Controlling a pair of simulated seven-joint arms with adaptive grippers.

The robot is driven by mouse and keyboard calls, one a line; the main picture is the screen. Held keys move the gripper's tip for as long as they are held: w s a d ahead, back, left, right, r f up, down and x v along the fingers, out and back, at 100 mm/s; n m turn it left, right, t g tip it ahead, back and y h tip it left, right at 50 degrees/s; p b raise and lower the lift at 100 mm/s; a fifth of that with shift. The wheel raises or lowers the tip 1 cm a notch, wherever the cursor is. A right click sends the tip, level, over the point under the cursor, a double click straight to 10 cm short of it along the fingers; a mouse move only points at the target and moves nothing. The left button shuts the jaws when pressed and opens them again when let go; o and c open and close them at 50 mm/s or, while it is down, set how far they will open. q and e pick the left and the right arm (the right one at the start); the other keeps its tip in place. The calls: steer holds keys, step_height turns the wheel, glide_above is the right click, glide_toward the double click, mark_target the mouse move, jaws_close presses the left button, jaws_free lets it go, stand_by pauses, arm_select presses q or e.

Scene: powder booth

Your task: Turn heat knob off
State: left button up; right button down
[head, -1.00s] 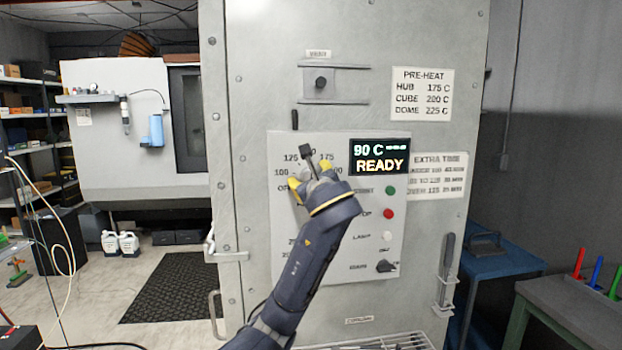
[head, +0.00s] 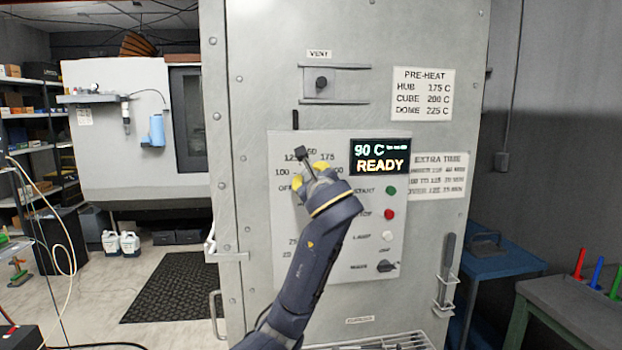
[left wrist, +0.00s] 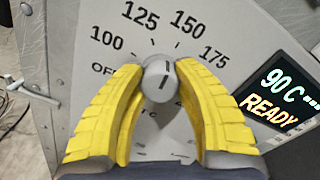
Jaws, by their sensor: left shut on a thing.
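The heat knob (left wrist: 158,78) is a small grey round knob with a dark line on its face, ringed by printed marks for OFF, 100, 125, 150 and 175. The line points roughly upward, between 125 and 150 or near 150; I cannot tell exactly. My left gripper (left wrist: 159,82) has its yellow fingers on both sides of the knob, shut on it. In the head view my left gripper (head: 312,174) covers the knob and part of the dial on the control panel (head: 365,235). My right gripper is not in view.
The display (head: 380,157) reads 90 C and READY. Right of my arm are a green button (head: 390,190), a red button (head: 389,214), a white lamp (head: 387,236) and a black lower knob (head: 386,266). A door handle (head: 447,265) stands at the right.

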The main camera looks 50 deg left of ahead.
arm_select(q)
steer(key=n, duration=1.1)
steer(key=shift+f+n+h, duration=0.1)
steer(key=shift+n+h, duration=0.2)
steer(key=n, duration=0.5)
steer(key=shift+f, duration=0.1)
jaws_close()
steer(key=n, duration=0.5)
steer(key=shift+s+f, duration=0.1)
steer(key=shift+f, duration=0.05)
steer(key=shift+n, duration=0.3)
steer(key=shift+a+f, duration=0.1)
steer(key=shift+f, duration=0.05)
steer(key=o, duration=0.9)
jaws_free()
steer(key=shift+a, duration=0.1)
steer(key=o, duration=0.4)
steer(key=shift+v, duration=3.8)
